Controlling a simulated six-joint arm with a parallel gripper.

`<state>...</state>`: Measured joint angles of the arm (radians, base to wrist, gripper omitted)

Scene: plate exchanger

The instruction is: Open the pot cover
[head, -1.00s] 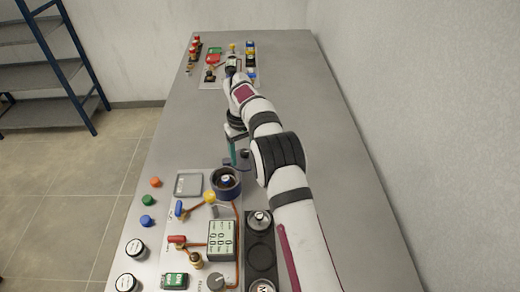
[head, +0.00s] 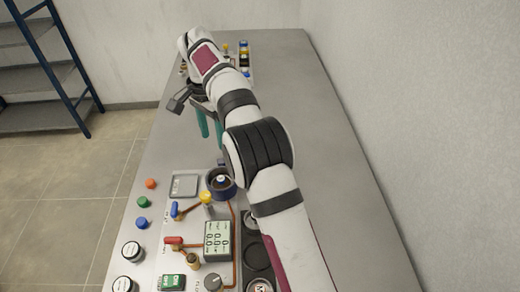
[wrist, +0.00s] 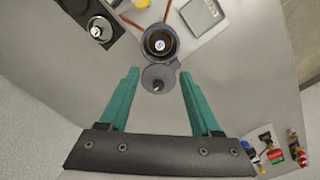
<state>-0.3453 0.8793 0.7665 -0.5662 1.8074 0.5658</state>
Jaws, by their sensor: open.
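The dark pot (head: 221,187) stands on the panel, left of my arm in the head view. In the wrist view the pot (wrist: 149,53) is open at the top, with a small pale piece inside it. A round grey cover (wrist: 148,84) with a dark knob lies right beside the pot; I cannot tell whether it is joined to it. The cover is mostly hidden in the head view. My gripper (head: 210,131) is open and empty, raised over the table beyond the pot. In the wrist view the cover appears between the teal fingertips of my gripper (wrist: 160,73).
The near panel carries a display (head: 217,240), a red lever (head: 173,240) and a yellow knob (head: 207,197). Coloured buttons line its left. A black tray (head: 257,257) is partly behind my arm. More controls stand at the far end. The table's middle is clear.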

